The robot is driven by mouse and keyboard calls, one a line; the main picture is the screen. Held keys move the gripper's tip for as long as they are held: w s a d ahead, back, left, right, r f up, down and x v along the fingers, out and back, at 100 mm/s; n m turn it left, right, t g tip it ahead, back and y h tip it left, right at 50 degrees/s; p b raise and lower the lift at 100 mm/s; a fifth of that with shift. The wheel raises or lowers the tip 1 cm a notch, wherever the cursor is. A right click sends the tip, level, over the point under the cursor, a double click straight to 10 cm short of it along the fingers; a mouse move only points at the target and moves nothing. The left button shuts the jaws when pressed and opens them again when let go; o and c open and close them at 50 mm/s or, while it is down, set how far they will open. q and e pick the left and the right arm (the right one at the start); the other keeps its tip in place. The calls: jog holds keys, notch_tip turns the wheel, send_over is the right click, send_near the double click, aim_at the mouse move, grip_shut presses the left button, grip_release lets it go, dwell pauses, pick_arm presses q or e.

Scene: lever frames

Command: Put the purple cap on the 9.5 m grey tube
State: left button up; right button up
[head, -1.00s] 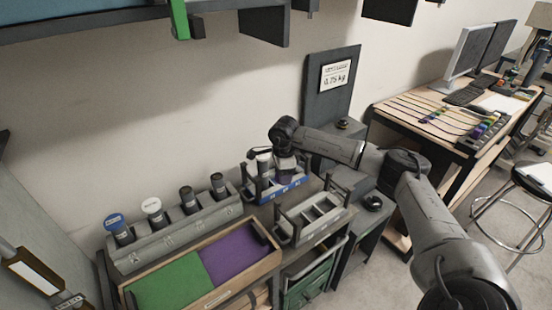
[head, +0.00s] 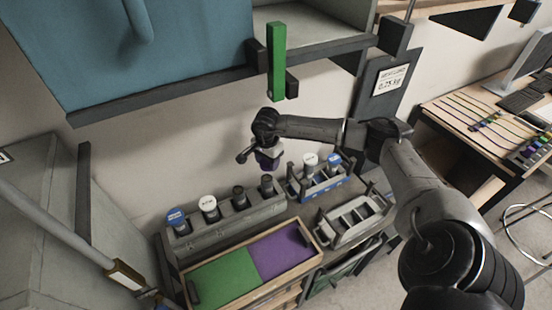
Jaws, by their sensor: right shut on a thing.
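My right gripper (head: 267,153) is shut on the purple cap (head: 268,163), of which a small dark purple part shows below the fingers. It hangs above the right end of a grey rack (head: 228,226), apart from the tubes. In that rack stand a tube with a blue cap (head: 175,217), one with a white cap (head: 208,203), and two dark-topped tubes, one in the middle (head: 239,192) and one at the right end (head: 267,181), nearly under the cap. I cannot read the labels, so I cannot tell which is the 9.5 m tube. My left gripper is out of view.
A blue rack (head: 322,186) with white-topped and blue-topped tubes stands to the right. A grey empty-looking carrier (head: 352,221) is in front of it. A wooden tray with green (head: 226,281) and purple (head: 275,252) halves lies in front. A green handle (head: 276,62) hangs overhead.

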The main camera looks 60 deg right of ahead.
jog(key=shift+w+n, duration=0.4)
jog(key=shift+n, duration=0.1)
jog(key=shift+s+a+f+n, duration=0.1)
jog(key=shift+s+a+n, duration=0.1)
jog(key=shift+n, duration=0.3)
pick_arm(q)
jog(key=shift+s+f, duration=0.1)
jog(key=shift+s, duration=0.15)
pick_arm(e)
jog(key=shift+w+d, duration=0.1)
jog(key=shift+f+n, duration=0.1)
jog(key=shift+n, duration=0.2)
jog(key=b, duration=0.3)
send_over(267, 178)
jog(key=shift+f, duration=2.1)
jog(key=shift+f+b, duration=0.45)
jog(key=shift+f, duration=0.35)
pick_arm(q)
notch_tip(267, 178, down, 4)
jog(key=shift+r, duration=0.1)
pick_arm(e)
jog(key=shift+f, duration=0.1)
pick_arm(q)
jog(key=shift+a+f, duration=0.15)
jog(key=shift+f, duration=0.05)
